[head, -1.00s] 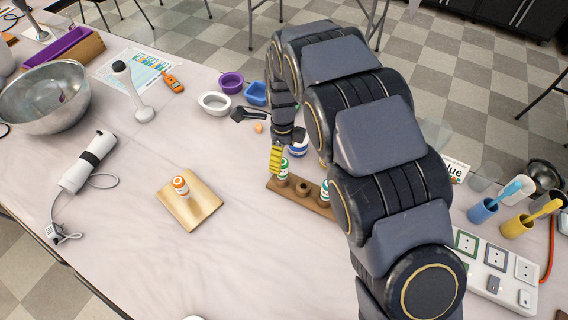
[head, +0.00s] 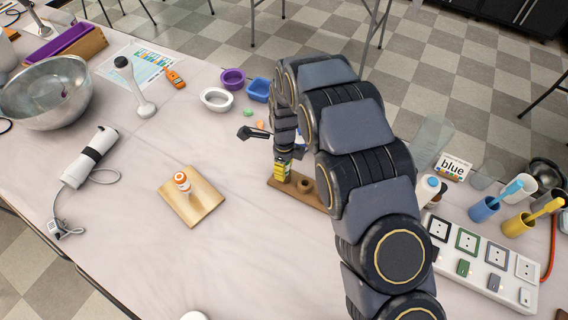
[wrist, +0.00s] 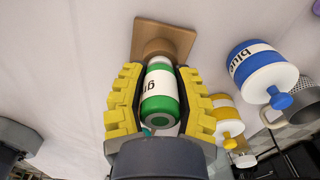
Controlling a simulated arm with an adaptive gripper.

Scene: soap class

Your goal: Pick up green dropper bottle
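The green dropper bottle (wrist: 160,90), with a white label and green cap, stands between the two yellow fingers of my gripper (wrist: 163,80) in the wrist view. The fingers sit close along both sides of it; whether they press on it is unclear. Its base is at the wooden rack (wrist: 180,38). In the head view my gripper (head: 283,160) is down at the left end of the rack (head: 272,184), largely covering the bottle.
An empty round holder (head: 305,185) is beside my gripper on the rack. A blue-labelled bottle (wrist: 252,70) and a yellow one (wrist: 226,115) are right in the wrist view.

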